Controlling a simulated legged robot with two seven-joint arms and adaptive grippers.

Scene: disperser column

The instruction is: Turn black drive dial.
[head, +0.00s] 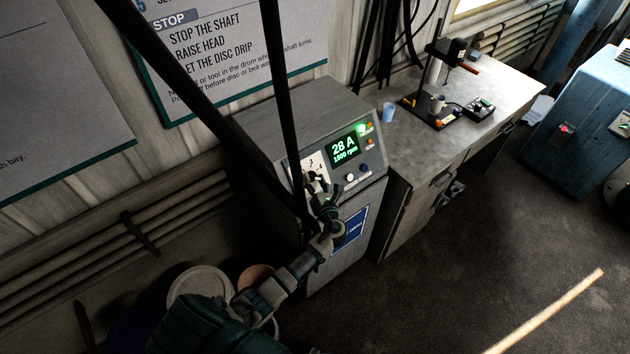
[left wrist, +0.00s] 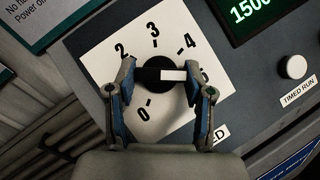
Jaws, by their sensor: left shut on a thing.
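The black drive dial (left wrist: 152,75) sits on a white scale plate (left wrist: 110,55) with numbers from 0 upward. It carries a white pointer bar, which points right in the left wrist view, towards a mark partly hidden by a finger, just past the 4. My left gripper (left wrist: 160,80) is shut on the dial, with one finger on each side. In the head view the left gripper (head: 316,184) reaches the panel of the grey cabinet (head: 300,112) and hides the dial. The plate (head: 309,160) shows beside it. My right gripper is not in view.
The cabinet's green display (head: 344,147) reads 28 A and 1500 rpm. A white TIMED RUN button (left wrist: 293,67) is right of the dial. Dark posts cross before the cabinet. A bench (head: 415,150) with a blue cup (head: 388,112) and a small stand adjoins it.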

